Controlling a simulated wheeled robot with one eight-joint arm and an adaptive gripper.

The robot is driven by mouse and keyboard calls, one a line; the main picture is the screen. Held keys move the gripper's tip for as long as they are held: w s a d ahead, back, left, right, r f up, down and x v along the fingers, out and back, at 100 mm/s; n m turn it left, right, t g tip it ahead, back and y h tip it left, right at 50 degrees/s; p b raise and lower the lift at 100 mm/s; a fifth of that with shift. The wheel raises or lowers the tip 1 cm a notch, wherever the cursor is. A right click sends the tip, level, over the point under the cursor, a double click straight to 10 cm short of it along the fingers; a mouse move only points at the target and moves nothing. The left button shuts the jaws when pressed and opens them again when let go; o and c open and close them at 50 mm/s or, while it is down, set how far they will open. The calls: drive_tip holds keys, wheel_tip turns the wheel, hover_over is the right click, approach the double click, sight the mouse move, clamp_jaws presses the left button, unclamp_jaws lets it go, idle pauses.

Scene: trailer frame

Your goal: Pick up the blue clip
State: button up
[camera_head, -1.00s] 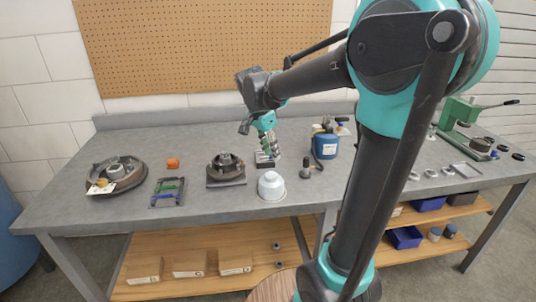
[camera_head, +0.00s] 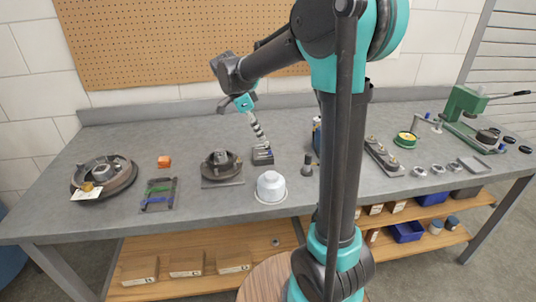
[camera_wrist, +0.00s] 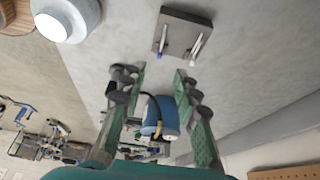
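A dark rack (camera_head: 144,202) lies on the left part of the bench with a green strip and a blue strip (camera_head: 156,200) across it. A small dark block (camera_head: 262,158) stands near the middle of the bench. In the wrist view the block (camera_wrist: 196,19) carries two slim pieces, one with a blue end (camera_wrist: 160,54). I cannot tell which blue piece is the clip. My gripper (camera_head: 262,139) is just above and behind the block. In the wrist view my gripper (camera_wrist: 153,76) is open, with nothing between its green-padded fingers.
A white jar (camera_head: 271,188) stands in front of the block, and a dark round part (camera_head: 220,165) is left of it. An orange piece (camera_head: 164,161) and a large ring-shaped part (camera_head: 105,178) are further left. A blue canister (camera_wrist: 168,117) shows beyond my fingers.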

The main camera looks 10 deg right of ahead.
drive_tip(key=x, duration=0.8)
drive_tip(key=shift+a+f, duration=0.1)
drive_tip(key=shift+f, duration=0.1)
clamp_jaws()
